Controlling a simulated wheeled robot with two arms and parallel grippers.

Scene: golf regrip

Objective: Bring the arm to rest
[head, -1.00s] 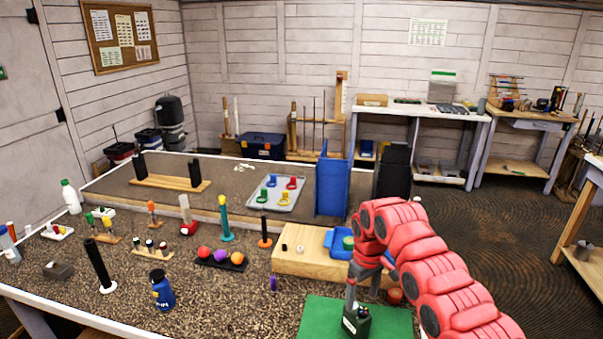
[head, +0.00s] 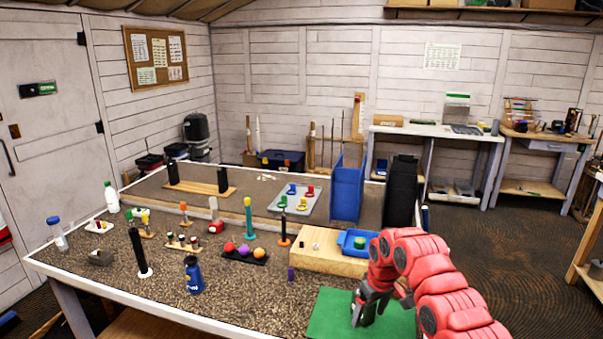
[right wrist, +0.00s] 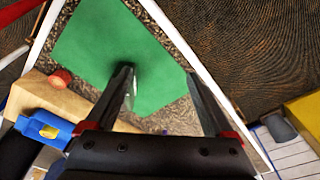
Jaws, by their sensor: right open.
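My right arm comes in from the lower right of the head view. Its red links lead to my right gripper (head: 364,308), low over the green mat (head: 330,312) at the bench's front right. In the right wrist view my right gripper (right wrist: 160,74) is open, its two dark fingers spread wide with nothing between them. The green mat (right wrist: 95,45) lies beyond the fingers. A small dark shape by the gripper in the head view is partly hidden; I cannot tell what it is. My left gripper is not in view.
A wooden block (head: 322,262) with a blue tray (head: 345,246) stands just behind the mat. A blue bottle (head: 194,276), a black upright grip (head: 138,252) and a rack of balls (head: 245,256) stand further left. Open floor (head: 490,255) lies to the right.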

